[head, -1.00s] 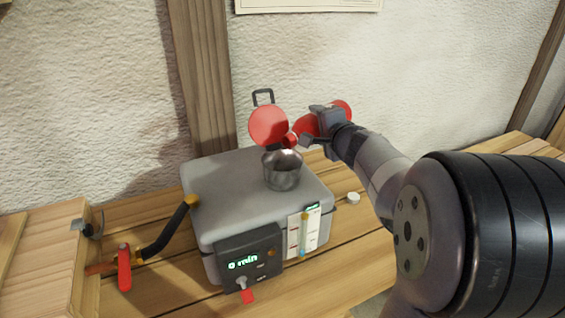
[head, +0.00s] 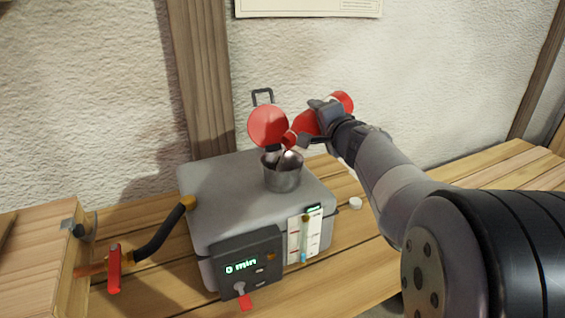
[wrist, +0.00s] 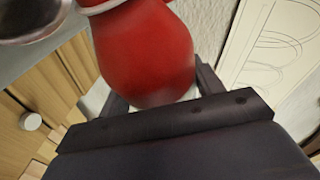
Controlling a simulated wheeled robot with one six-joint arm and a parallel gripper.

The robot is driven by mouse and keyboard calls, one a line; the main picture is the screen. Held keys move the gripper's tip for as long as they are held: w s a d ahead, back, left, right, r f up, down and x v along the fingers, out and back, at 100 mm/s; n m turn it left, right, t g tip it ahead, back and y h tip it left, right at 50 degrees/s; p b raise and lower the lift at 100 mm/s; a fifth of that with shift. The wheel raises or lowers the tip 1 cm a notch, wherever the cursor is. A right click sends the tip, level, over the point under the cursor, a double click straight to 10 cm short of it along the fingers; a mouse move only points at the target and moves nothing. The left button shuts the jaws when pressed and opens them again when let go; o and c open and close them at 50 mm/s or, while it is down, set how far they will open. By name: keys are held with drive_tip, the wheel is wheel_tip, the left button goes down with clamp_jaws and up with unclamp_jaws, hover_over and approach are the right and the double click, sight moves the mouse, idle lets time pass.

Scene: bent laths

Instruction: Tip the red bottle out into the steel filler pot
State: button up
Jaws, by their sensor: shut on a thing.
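My gripper (head: 322,117) is shut on the red bottle (head: 342,102), above and to the right of the steel filler pot (head: 283,180). The bottle is tilted, its base up to the right and its neck down to the left, close over the pot's rim. Whether liquid runs out cannot be told. In the wrist view the bottle (wrist: 145,50) lies between the fingers, with its mouth out of frame. Part of the pot (wrist: 35,18) shows at the upper left. The pot stands upright on a grey box (head: 215,190).
A round red disc (head: 267,125) stands just behind the pot, close to the bottle's neck. A small white cap (head: 355,203) lies on the bench right of the box. A black hose (head: 162,232) and red lever (head: 114,268) are at left.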

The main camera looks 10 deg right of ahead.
drive_tip(key=shift+w+d+r+b, duration=0.1)
drive_tip(key=shift+d+r+b, duration=0.1)
drive_tip(key=shift+b, duration=0.3)
drive_tip(key=shift+s+a+r+n+t+b, duration=0.1)
drive_tip(key=shift+a+r+n+t+b, duration=0.3)
drive_tip(key=shift+b, duration=0.7)
drive_tip(key=shift+s+a+r+n+t+b, duration=0.15)
drive_tip(key=shift+r+n+b, duration=0.35)
drive_tip(key=shift+b, duration=0.6)
drive_tip(key=shift+f+b, duration=0.1)
drive_tip(key=shift+b, duration=0.2)
